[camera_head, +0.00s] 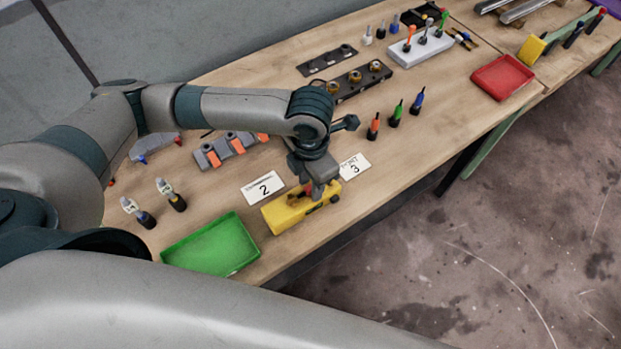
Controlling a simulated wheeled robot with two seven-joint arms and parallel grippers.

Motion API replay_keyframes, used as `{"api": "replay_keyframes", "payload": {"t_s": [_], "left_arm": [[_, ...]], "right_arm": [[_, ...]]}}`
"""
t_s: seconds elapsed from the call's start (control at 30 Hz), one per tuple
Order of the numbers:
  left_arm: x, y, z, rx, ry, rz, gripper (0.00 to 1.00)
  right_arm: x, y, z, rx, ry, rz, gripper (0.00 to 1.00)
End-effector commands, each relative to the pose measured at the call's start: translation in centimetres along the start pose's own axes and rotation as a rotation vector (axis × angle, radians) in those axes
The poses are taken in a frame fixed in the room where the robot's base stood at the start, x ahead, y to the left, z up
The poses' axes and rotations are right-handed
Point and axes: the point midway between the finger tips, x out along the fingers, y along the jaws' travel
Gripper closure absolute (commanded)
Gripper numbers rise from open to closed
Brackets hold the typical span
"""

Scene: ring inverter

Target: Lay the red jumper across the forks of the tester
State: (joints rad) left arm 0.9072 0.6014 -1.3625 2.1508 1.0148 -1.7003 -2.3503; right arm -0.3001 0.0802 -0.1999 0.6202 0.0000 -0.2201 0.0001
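The yellow tester (275,217) stands at the front edge of the wooden table, beside the white card marked 2. My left gripper (318,194) points down directly over the tester's right part, very close to it or touching it. A small red piece (308,187), probably the red jumper, shows at the gripper's fingers just over the tester's top. The fingers and the tester's forks are mostly hidden by the gripper body, so I cannot tell whether the fingers grip the red piece. My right gripper is not in view.
A green tray (212,247) lies left of the tester. Cards marked 2 (262,188) and 3 (354,167) lie behind it. A red tray (502,77) lies farther right.

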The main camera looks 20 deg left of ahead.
Motion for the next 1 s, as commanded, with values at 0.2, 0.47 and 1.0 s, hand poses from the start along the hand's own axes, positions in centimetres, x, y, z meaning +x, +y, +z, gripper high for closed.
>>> {"api": "replay_keyframes", "payload": {"t_s": [0.2,0.47,1.0], "left_arm": [[-0.8,0.0,0.1,0.001,-0.003,-0.001,0.68],[-4.1,0.1,0.2,0.002,-0.006,0.001,0.68],[-12.0,0.0,0.1,0.001,-0.002,0.0,0.68]], "right_arm": [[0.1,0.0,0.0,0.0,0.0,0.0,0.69],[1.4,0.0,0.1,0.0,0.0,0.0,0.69],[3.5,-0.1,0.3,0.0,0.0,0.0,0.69]]}}
